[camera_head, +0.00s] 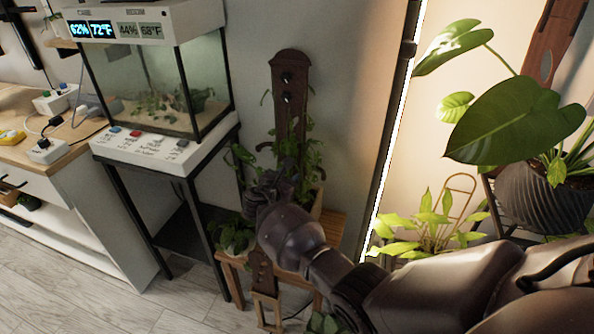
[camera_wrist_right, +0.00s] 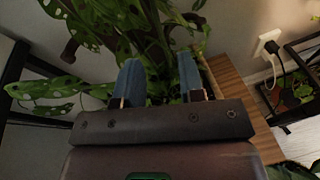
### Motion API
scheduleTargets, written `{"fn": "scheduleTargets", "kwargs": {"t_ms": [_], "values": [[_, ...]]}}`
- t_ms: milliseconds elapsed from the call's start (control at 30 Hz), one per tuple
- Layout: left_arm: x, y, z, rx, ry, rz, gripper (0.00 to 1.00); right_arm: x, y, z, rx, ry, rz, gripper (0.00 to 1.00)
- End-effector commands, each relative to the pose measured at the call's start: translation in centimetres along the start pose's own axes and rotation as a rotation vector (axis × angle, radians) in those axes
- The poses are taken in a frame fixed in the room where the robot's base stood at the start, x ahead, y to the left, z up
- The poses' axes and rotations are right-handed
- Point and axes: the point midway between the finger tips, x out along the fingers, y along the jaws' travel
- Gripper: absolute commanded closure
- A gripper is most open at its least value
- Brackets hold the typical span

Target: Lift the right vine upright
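A potted climbing plant with holed green leaves stands against a tall dark wooden board (camera_head: 289,110) on a wooden stool (camera_head: 333,225). Its right-hand vine (camera_head: 312,158) hangs low beside the board, partly hidden by my right arm. My right gripper (camera_head: 275,180) is in front of the plant's lower leaves. In the right wrist view its two blue fingers (camera_wrist_right: 160,80) stand apart, with green stems and leaves (camera_wrist_right: 150,40) beyond and between them. I cannot tell whether a finger touches the vine. My left gripper is not in view.
A glass terrarium (camera_head: 160,85) on a black stand is to the left. A bright lit panel edge (camera_head: 392,130) and a large-leaved plant in a dark ribbed pot (camera_head: 545,200) are to the right. A wall outlet (camera_wrist_right: 268,45) with a plug is beside the stool.

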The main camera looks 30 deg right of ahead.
Motion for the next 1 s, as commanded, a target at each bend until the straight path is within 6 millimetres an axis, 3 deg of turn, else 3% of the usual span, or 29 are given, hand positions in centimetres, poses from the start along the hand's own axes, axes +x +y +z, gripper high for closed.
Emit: {"fn": "scheduleTargets", "kwargs": {"t_ms": [133,433,467,633,700,1000], "values": [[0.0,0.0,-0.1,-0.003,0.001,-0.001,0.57,-1.1,0.0,0.1,0.0,-0.001,0.001,0.64],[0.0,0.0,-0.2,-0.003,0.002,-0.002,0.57,-1.3,-0.1,-0.1,-0.002,0.0,0.0,0.64],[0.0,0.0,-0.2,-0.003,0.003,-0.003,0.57,-1.3,-0.1,-0.1,-0.002,0.0,0.0,0.66],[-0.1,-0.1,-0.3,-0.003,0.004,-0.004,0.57,-1.4,0.1,-0.2,0.059,0.021,0.018,0.92],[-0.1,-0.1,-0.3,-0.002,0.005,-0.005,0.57,-1.6,0.4,-0.3,0.143,0.051,0.042,1.0],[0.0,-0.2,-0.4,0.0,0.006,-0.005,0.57,-4.1,0.3,-2.3,0.757,0.332,0.166,1.0]]}}
